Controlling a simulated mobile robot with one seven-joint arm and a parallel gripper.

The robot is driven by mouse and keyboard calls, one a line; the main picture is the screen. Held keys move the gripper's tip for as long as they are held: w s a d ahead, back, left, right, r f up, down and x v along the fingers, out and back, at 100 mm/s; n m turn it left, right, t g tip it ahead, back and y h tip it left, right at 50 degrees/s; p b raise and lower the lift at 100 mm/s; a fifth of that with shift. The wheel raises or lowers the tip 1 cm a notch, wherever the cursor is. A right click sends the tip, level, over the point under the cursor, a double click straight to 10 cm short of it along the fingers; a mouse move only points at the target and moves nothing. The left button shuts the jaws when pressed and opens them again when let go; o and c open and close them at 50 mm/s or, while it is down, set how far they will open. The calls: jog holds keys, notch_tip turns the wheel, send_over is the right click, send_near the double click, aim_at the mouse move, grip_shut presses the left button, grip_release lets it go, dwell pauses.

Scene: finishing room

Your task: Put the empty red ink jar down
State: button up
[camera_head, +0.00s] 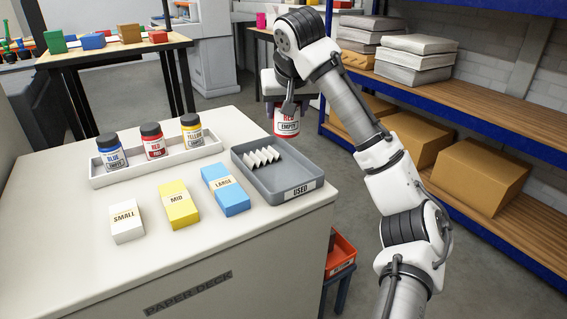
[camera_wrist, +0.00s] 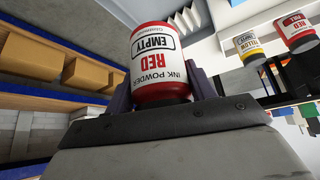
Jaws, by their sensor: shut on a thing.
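The empty red ink jar (camera_head: 287,124) is white and red with a "RED EMPTY" label. My gripper (camera_head: 285,103) is shut on it and holds it in the air, just beyond the grey "USED" tray (camera_head: 308,181) in the picture. In the wrist view the jar (camera_wrist: 153,70) sits between the dark fingers of my gripper (camera_wrist: 163,94). A white tray (camera_head: 104,179) on the paper deck (camera_head: 75,230) holds a blue jar (camera_head: 111,156), another red jar (camera_head: 154,145) and a yellow jar (camera_head: 192,134). The "USED" tray holds a white pleated piece (camera_head: 262,156) at its back.
Small (camera_head: 126,228), mid (camera_head: 180,210) and large (camera_head: 229,195) packs stand on the deck. The deck's front is clear. Shelves with cardboard boxes (camera_head: 475,175) stand at right. A red-orange bin (camera_head: 341,255) is low beside the deck.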

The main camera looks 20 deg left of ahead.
notch_tip(320, 180, down, 14)
jog(key=shift+r+b, duration=0.15)
jog(key=shift+b, duration=0.25)
jog(key=o, duration=1)
jog(key=shift+o, duration=0.2)
